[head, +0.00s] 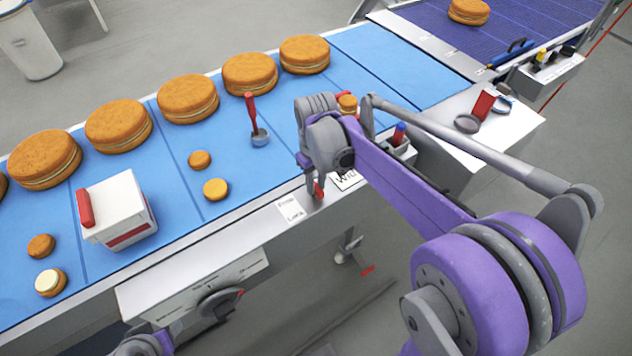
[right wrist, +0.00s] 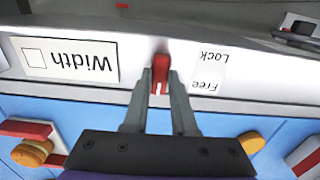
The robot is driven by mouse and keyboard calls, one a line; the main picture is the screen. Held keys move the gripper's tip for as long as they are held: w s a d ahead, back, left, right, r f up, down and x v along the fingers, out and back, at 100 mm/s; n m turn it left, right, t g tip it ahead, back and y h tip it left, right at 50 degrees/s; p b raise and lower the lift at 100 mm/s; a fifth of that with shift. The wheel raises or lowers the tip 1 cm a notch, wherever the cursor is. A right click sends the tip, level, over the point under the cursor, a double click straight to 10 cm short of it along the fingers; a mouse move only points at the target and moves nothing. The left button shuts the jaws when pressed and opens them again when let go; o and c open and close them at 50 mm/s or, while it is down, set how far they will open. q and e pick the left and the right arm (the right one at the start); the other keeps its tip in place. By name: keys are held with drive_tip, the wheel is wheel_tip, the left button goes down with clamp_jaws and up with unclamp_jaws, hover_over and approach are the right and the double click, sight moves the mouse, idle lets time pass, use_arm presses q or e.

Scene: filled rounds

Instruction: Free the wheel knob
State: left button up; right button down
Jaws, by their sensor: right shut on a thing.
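A small red lever (right wrist: 160,68) stands on the conveyor's front rail, between a "Width" card (right wrist: 65,60) and a "Free / Lock" label (right wrist: 208,72). My right gripper (right wrist: 160,88) is shut on this lever, with a fingertip on each side. In the head view the lever (head: 319,189) shows just below my right gripper (head: 310,178); which word it is set to I cannot tell. A dark round wheel knob (head: 220,303) with a small red mark sits on the white front panel. My left gripper is not visible; only a piece of my left arm shows at the bottom left.
The blue belt (head: 330,110) carries several large filled rounds, smaller rounds and a white box (head: 122,215) with a red handle. A red-handled tool (head: 252,115) stands near the middle.

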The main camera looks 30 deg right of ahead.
sight(316, 187)
idle(0.3)
drive_tip(key=c, duration=0.7)
unclamp_jaws()
drive_tip(key=shift+r, duration=0.1)
wheel_tip(316, 187, up, 11)
drive_tip(key=shift+f+p, duration=0.15)
drive_tip(key=shift+p, duration=0.2)
